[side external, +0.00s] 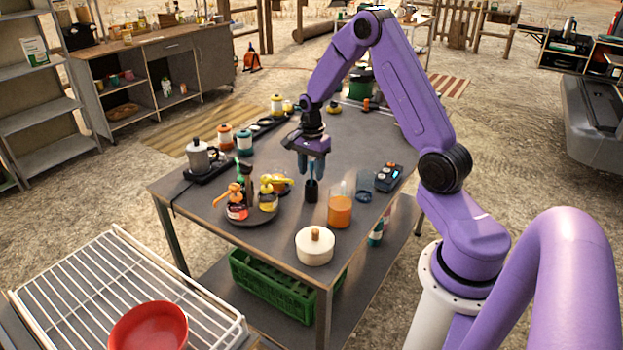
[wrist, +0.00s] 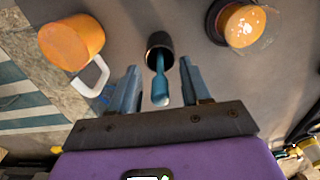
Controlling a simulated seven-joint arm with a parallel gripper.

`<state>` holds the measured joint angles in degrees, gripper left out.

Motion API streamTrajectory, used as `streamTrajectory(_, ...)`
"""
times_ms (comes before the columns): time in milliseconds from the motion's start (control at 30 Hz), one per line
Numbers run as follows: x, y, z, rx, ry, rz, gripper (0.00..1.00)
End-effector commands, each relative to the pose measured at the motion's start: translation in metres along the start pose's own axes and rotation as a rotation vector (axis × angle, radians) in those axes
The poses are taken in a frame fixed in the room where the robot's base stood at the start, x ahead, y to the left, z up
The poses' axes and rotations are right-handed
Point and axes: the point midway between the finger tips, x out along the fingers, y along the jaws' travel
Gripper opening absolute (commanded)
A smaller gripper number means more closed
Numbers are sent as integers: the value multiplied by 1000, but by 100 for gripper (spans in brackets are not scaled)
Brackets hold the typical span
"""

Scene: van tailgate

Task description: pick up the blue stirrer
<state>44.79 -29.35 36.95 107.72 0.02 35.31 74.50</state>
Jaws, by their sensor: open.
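The blue stirrer (wrist: 160,84) stands in a small dark cup (wrist: 159,45) in the wrist view, leaning so its broad pale blue end points toward my gripper. In the side view the black cup (side external: 311,192) stands on the table directly below my gripper (side external: 313,158). The stirrer there is hard to tell from my blue-grey fingers. In the wrist view my gripper (wrist: 159,72) is open, with one finger on each side of the stirrer and a visible gap on both sides. The stirrer's lower end is hidden inside the cup.
A round dark tray (side external: 246,217) with several bottles is to the left. An orange mug with a white handle (wrist: 72,42) is near the left finger.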

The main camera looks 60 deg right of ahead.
Motion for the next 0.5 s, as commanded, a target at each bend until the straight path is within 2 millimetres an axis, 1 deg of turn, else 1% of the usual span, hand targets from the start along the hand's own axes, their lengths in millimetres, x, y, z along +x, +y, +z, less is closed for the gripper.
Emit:
streamTrajectory(33,7,1,0,1,-1,4,47)
streamTrajectory(167,17,0,0,1,0,2,47)
streamTrajectory(433,18,0,0,0,0,-1,47)
streamTrajectory(467,18,0,0,0,0,-1,38)
streamTrajectory(500,18,0,0,0,0,-1,25)
